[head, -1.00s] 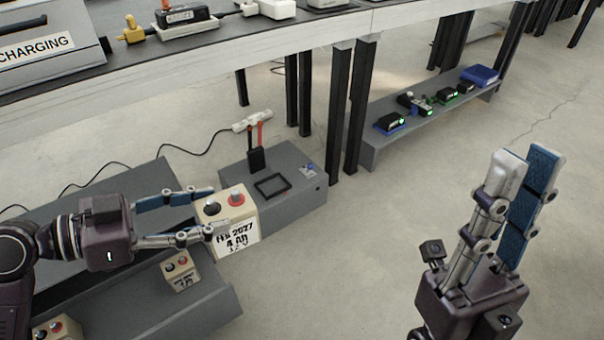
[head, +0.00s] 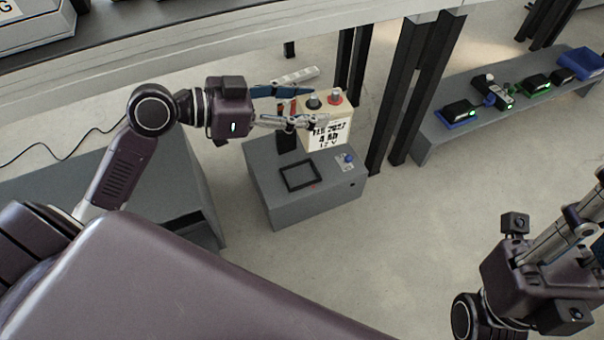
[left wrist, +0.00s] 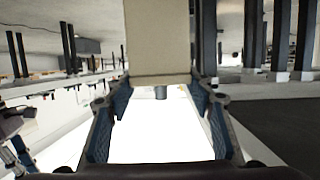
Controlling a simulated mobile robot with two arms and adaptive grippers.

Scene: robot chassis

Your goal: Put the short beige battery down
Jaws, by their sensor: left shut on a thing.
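The short beige battery (head: 328,126) has one black and one red terminal on top and a printed label on its front. My left gripper (head: 314,107) is shut on it from the left and holds it upright, over or behind the back right part of a grey box (head: 265,190). I cannot tell whether it touches the box. In the left wrist view the battery (left wrist: 158,40) sits between the blue-padded fingers. My right gripper (head: 565,248) is at the right edge, its fingertips cut off, with nothing seen in it.
A black square outline (head: 300,176) marks the box top, beside a blue knob (head: 348,158) and a black upright piece (head: 287,142) partly behind my left gripper. Table legs (head: 424,90) stand close on the right. A low shelf (head: 440,135) holds several small devices.

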